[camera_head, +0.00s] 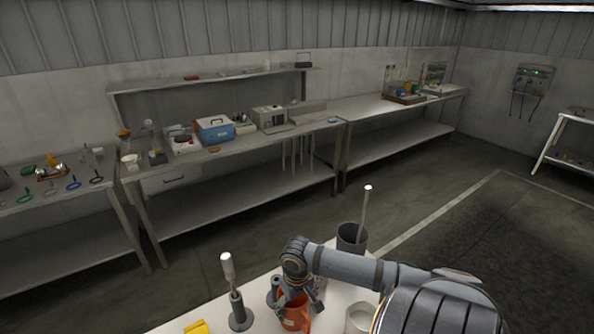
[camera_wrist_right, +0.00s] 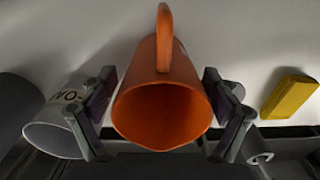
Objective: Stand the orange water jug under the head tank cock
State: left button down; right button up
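The orange water jug (camera_head: 294,313) stands on the white table in front of me, partly covered by my right gripper (camera_head: 298,295). In the right wrist view I look down into the open mouth of the jug (camera_wrist_right: 162,112), with its handle at the top of the picture. My right gripper's fingers (camera_wrist_right: 162,108) straddle the jug, one on each side. Narrow gaps seem to show between the fingertips and the jug's body, so it looks open around it. My left gripper is not in view. I cannot make out the head tank cock in either view.
A white pot with dark lettering (camera_wrist_right: 58,132) is beside the jug. A yellow block (camera_wrist_right: 289,96) lies on the other side. A grey stand with a white-topped rod (camera_head: 238,311) and a dark cylinder (camera_head: 351,238) holding a rod are close by. Benches (camera_head: 235,145) line the wall.

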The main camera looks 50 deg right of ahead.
jog(key=shift+r, duration=0.15)
notch_tip(320, 180, up, 12)
jog(key=p, duration=0.6)
jog(key=shift+r, duration=0.2)
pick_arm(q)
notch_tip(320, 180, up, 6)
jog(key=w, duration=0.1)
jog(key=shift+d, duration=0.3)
pick_arm(e)
jog(key=shift+c, duration=0.5)
